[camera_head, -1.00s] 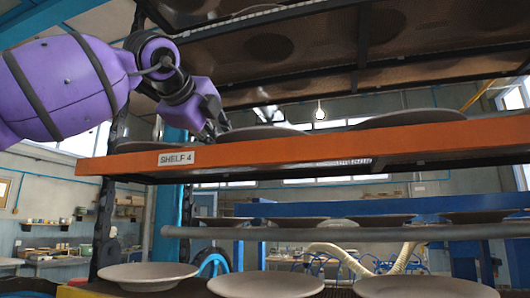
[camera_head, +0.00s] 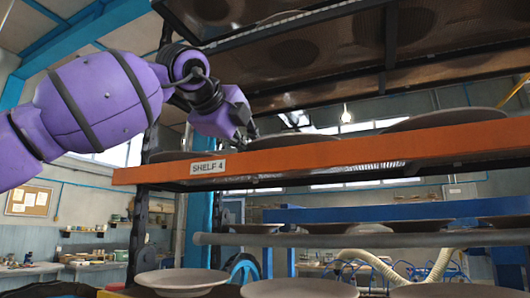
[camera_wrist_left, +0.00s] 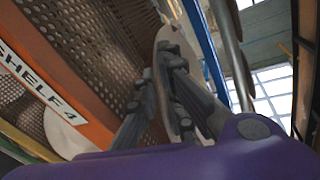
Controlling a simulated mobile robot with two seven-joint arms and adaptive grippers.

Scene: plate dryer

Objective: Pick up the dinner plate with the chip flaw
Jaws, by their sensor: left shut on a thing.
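My left gripper (camera_head: 250,132) is at the top shelf edge, just above the orange rail marked SHELF 4. In the left wrist view its dark fingers (camera_wrist_left: 172,90) are shut on a plate (camera_wrist_left: 166,42), seen nearly edge-on between them. In the head view this plate (camera_head: 292,140) shows as a low grey-brown disc just right of the fingers, at shelf level. Its near part is hidden behind the rail. I cannot make out a chip on it. My right gripper is not in view.
The orange rail (camera_head: 330,155) runs along the shelf front. Another plate (camera_head: 447,119) stands to the right on the same shelf, and a perforated shelf (camera_head: 340,50) hangs above. Lower plates, including a near-left one (camera_head: 182,278), sit below.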

